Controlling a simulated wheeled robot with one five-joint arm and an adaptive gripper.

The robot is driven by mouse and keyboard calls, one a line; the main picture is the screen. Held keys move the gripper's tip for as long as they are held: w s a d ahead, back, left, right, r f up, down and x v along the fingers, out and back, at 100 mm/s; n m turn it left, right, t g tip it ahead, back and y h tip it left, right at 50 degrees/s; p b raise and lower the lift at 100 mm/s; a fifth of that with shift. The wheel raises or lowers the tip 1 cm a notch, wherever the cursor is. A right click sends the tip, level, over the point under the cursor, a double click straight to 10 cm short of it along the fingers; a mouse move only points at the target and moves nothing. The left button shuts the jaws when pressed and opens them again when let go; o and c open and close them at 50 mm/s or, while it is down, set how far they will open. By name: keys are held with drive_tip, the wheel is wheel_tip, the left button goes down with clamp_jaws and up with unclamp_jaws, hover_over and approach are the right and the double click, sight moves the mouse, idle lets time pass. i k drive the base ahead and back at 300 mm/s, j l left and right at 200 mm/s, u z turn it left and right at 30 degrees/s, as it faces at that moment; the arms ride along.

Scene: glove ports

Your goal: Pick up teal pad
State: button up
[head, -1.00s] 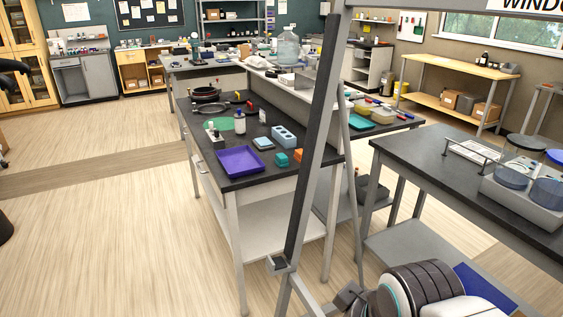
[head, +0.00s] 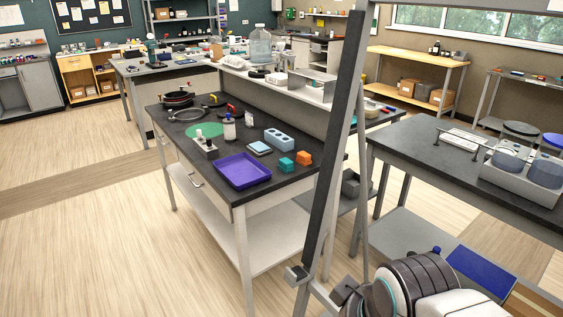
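On the dark-topped bench (head: 190,163), a flat round green mat (head: 205,131) lies near the left edge. A small teal block (head: 286,165) sits beside an orange block (head: 303,158) at the front right. A pale blue square pad (head: 259,148) lies behind them. A sliver of a teal item (head: 353,121) shows behind my upright post, mostly hidden. I cannot tell which of these is the teal pad. My arm's dark rounded joint shows at the bottom right, but my gripper is not in view.
A purple tray (head: 243,171), a white bottle (head: 230,130) and a blue holed block (head: 279,139) crowd the bench. Another dark bench (head: 437,150) with a grey holder (head: 521,177) stands at right. Open wooden floor (head: 90,240) lies at left.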

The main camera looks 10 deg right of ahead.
sight(286, 164)
drive_tip(key=i+j+z, duration=0.25)
drive_tip(key=j, duration=0.4)
drive_tip(key=i+j+z, duration=0.2)
drive_tip(key=j, duration=0.45)
drive_tip(key=j+z, duration=0.25)
drive_tip(key=j, duration=0.4)
drive_tip(key=i+j+z, duration=0.2)
drive_tip(key=j, duration=0.55)
drive_tip(key=i+j+z, duration=0.45)
drive_tip(key=j, duration=0.3)
drive_tip(key=i+j+z, duration=0.2)
drive_tip(key=j, duration=0.25)
drive_tip(key=i+j+z, duration=0.25)
drive_tip(key=i, duration=0.25)
